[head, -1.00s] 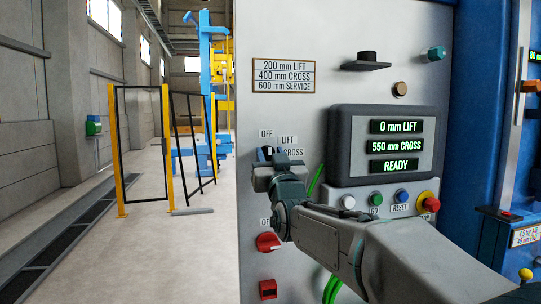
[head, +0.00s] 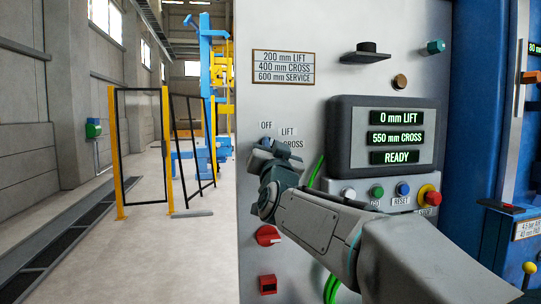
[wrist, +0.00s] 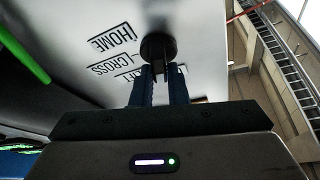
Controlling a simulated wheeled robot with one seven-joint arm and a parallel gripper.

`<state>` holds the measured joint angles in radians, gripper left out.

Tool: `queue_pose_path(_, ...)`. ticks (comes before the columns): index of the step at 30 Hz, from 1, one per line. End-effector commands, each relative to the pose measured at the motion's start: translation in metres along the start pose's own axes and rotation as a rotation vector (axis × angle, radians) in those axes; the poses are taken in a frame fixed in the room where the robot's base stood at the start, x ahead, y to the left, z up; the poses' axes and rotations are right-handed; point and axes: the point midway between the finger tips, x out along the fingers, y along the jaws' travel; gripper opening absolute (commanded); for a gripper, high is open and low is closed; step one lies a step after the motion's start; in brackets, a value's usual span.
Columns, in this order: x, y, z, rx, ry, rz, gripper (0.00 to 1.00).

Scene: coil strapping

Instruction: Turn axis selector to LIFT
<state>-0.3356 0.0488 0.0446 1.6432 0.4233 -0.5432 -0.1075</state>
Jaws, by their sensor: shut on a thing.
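The axis selector (wrist: 158,46) is a dark round knob on the grey panel, near the top middle of the wrist view. My gripper (wrist: 159,70) is shut on it, with the two dark blue fingers on either side of its grip. In the head view my gripper (head: 270,153) reaches the panel beside the OFF, LIFT and CROSS labels and hides most of the selector. The wrist view shows HOME and CROSS labels, with a third label partly covered by the fingers. Which label the selector points at cannot be told.
The display box (head: 385,143) reads 0 mm LIFT, 550 mm CROSS, READY. Below it are several buttons and a red emergency stop (head: 428,195). A red rotary switch (head: 268,236) sits below my gripper. Green cables (head: 317,171) run down the panel. Open floor lies left.

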Motion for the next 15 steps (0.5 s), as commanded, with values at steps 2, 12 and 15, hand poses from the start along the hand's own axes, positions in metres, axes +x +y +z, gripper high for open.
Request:
queue_pose_path(2, 0.0001, -0.0008, 0.0002, 0.063, 0.0, 0.024, 0.0)
queue_pose_path(12, 0.0009, -0.0009, -0.0008, 0.294, -0.002, 0.122, 0.0)
queue_pose_path(15, 0.0009, -0.0006, -0.0005, 0.341, -0.003, 0.141, 0.0)
